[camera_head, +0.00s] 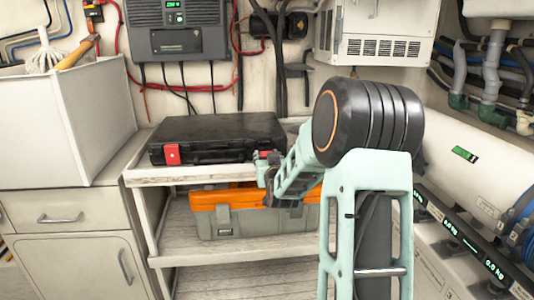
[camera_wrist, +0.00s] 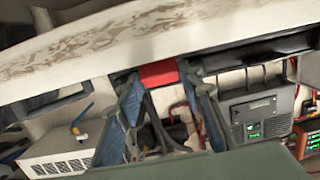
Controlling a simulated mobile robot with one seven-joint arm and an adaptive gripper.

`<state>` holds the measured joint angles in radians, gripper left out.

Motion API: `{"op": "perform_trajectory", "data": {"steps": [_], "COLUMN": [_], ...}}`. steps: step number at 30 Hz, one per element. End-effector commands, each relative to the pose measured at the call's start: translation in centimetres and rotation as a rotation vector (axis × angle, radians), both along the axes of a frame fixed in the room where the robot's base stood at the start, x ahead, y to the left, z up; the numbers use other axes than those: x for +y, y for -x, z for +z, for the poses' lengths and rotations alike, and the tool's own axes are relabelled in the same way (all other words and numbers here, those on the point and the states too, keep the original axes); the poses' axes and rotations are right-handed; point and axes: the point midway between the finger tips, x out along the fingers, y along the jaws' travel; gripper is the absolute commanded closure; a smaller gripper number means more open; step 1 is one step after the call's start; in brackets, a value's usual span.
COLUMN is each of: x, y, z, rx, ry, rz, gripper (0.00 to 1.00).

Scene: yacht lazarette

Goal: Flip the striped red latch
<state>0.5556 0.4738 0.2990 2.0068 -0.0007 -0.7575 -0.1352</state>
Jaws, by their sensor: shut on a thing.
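A black case (camera_head: 222,135) lies closed on the upper shelf. A red latch (camera_head: 172,154) is on its front at the left. A second red latch (camera_head: 263,154) is on its front at the right, mostly hidden by my gripper (camera_head: 268,168). In the wrist view, this right red latch (camera_wrist: 158,74) sits between the fingertips of my gripper (camera_wrist: 163,88), and the fingers are shut on it. The view from the wrist is upside down and tilted. I cannot make out stripes on either latch.
An orange-lidded toolbox (camera_head: 225,222) stands on the shelf below the case. The pale shelf edge (camera_head: 190,178) runs just under the case front. A white bin (camera_head: 70,120) on a cabinet stands at the left. A white tank (camera_head: 460,150) and scale displays are at the right.

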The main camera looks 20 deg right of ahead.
Motion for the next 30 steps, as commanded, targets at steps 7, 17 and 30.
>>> {"op": "perform_trajectory", "data": {"steps": [7, 17, 30], "x": [-0.1, -0.5, -0.9], "y": [-0.8, -2.1, -3.3], "z": [2.4, 3.6, 3.8], "rx": [0.175, 0.401, 0.598], "ry": [-0.047, -0.11, -0.164], "rz": [0.002, 0.001, 0.001], "gripper": [0.9, 0.9, 0.9]}}
